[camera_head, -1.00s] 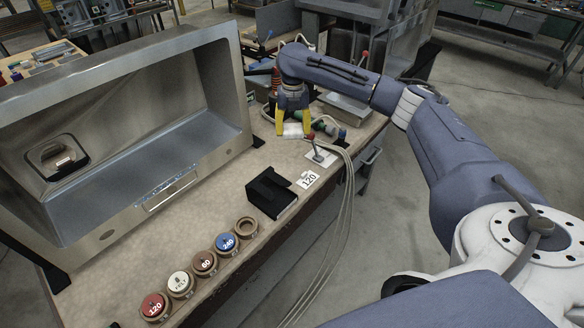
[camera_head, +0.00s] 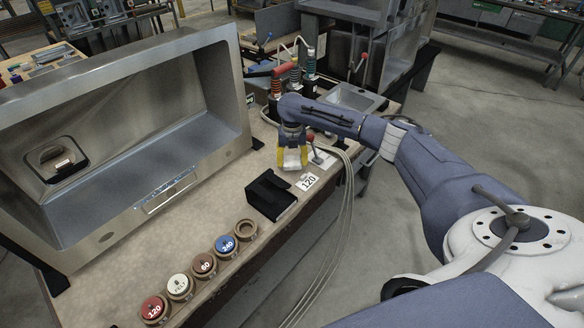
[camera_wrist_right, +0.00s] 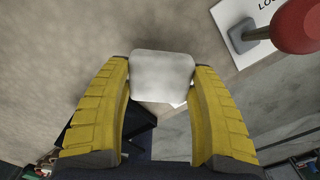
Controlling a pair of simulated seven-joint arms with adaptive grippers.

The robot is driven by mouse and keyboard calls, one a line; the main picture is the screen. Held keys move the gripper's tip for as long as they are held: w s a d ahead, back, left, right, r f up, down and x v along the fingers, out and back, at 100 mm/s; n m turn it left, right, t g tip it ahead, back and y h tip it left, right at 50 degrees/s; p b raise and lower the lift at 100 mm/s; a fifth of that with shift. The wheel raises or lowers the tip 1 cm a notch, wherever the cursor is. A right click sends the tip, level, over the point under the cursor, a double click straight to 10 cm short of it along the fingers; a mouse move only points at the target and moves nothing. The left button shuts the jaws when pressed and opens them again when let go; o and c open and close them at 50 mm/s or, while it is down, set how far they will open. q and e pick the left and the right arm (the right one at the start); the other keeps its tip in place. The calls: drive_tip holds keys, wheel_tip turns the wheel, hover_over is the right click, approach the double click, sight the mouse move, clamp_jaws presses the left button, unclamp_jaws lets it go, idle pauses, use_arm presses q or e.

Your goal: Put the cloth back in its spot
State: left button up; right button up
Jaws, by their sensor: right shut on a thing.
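My right gripper (camera_head: 292,160) has yellow fingers and hangs over the bench, just behind the black holder. In the right wrist view its two fingers (camera_wrist_right: 162,90) are shut on a pale grey-white cloth (camera_wrist_right: 162,75), which is pinched between the tips. The cloth also shows as a small pale patch in the head view (camera_head: 292,158). The black open-topped holder (camera_head: 270,194) sits at the bench's front edge beside a white "120" label (camera_head: 307,181). Which spot belongs to the cloth is not marked clearly. My left gripper is not in view.
A red-knobbed lever (camera_head: 311,137) and hanging cables (camera_head: 345,200) stand right of the gripper.

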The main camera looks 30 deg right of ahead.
sight(292, 173)
drive_tip(key=shift+f, duration=1.8)
drive_tip(key=shift+f, duration=0.1)
drive_tip(key=o, duration=1.1)
wheel_tip(292, 173, up, 12)
drive_tip(key=shift+r, duration=0.15)
